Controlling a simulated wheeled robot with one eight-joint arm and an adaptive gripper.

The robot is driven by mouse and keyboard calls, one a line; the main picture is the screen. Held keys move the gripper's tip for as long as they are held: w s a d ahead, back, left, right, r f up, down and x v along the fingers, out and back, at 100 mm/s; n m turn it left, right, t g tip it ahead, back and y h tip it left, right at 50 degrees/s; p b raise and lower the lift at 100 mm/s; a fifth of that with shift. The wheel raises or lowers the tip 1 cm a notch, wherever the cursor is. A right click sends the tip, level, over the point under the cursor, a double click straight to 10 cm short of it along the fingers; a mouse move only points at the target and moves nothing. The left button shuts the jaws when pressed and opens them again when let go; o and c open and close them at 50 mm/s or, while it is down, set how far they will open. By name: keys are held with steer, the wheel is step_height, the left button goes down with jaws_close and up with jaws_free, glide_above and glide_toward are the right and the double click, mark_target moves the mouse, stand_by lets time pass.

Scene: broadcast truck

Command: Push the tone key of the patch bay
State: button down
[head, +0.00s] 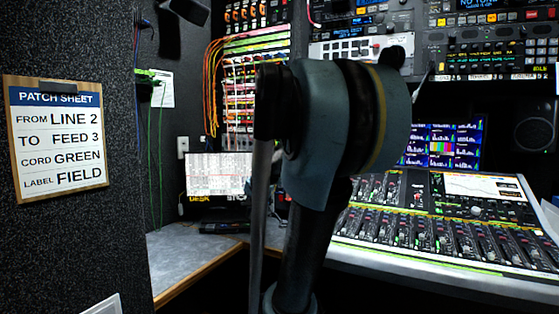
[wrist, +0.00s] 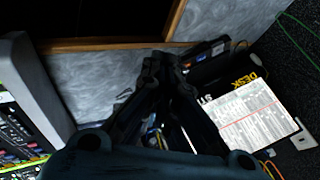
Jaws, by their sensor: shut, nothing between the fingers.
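The patch bay (head: 250,88) is at the back in the head view, a rack with rows of jacks and orange and yellow cords; my arm hides its right part. I cannot make out which key is the tone key. A display reading "NO TONE" (head: 478,3) is at the top right, cut by the frame edge. My gripper (wrist: 165,60) is shut and empty in the wrist view, above the grey desk, near its wooden edge. My gripper is hidden behind my arm in the head view.
A patch sheet (head: 58,140) hangs on the left wall, reading LINE 2 to FEED 3, green cord, label FIELD. A mixing console (head: 440,235) fills the right. A box marked DESK with a printed sheet (head: 217,175) stands on the grey desk (head: 185,250), which has bare space at left.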

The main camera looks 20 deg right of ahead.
steer(key=w+d+r+m+t, duration=0.2)
steer(key=w+d+r+m, duration=0.2)
steer(key=w, duration=0.7)
steer(key=w+d+r+m+t+h, duration=0.1)
steer(key=w+d+r+m, duration=0.4)
steer(key=w, duration=0.6)
steer(key=w+d+r+m+t+h, duration=0.1)
steer(key=w+d+r+m+t, duration=0.2)
steer(key=w, duration=0.8)
step_height(320, 180, up, 2)
steer(key=shift+d+r+m, duration=0.25)
steer(key=shift+d+m, duration=0.55)
steer(key=shift+d, duration=0.45)
steer(key=shift+w, duration=0.15)
steer(key=w+d, duration=0.6)
